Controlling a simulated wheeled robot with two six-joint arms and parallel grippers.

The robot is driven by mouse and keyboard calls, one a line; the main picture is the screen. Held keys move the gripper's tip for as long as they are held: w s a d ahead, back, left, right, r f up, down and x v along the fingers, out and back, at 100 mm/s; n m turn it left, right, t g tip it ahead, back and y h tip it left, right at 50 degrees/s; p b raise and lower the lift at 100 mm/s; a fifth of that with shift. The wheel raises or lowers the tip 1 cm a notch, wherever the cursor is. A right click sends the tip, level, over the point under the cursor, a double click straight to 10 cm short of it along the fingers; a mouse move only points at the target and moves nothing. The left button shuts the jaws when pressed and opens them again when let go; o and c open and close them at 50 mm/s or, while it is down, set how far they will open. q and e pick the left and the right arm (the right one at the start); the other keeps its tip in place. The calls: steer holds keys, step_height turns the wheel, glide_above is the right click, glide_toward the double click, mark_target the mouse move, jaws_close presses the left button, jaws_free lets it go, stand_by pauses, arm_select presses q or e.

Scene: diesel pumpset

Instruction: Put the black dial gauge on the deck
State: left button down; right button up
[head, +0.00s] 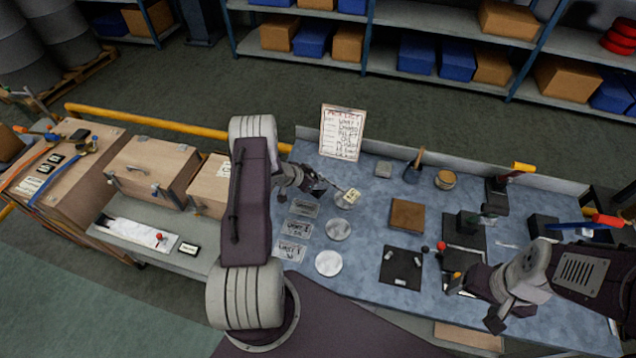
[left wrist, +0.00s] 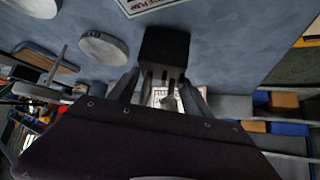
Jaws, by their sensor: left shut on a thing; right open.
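My left gripper (head: 325,186) is shut on a small black block, which I take to be the black dial gauge (left wrist: 165,46). The left wrist view shows its plain black side, squarish, at the fingertips (left wrist: 165,80). In the head view a small cream-faced item (head: 350,195) shows at those fingertips, over a round clear dish; its dial markings are too small to read. My right gripper (head: 496,318) is open, low over the right part of the blue bench. I take the deck (head: 190,264) to be the grey shelf at left, in front of the wooden boxes.
Round discs (head: 329,263) and labelled plates (head: 291,250) lie near my left gripper. A clipboard (head: 341,132) stands at the bench's back edge. A brown block (head: 407,215) and black fixtures (head: 464,238) occupy the bench.

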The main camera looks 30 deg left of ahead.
arm_select(q)
steer(key=shift+w+a+r, duration=0.1)
steer(key=shift+r, duration=0.5)
step_height(320, 180, up, 3)
steer(key=shift+b, duration=0.35)
steer(key=s+d+r+b, duration=0.1)
steer(key=d+r+b, duration=0.1)
steer(key=d+r, duration=0.4)
steer(key=shift+s+d+r, duration=0.35)
steer(key=shift+d+r, duration=0.05)
steer(key=shift+d, duration=2.45)
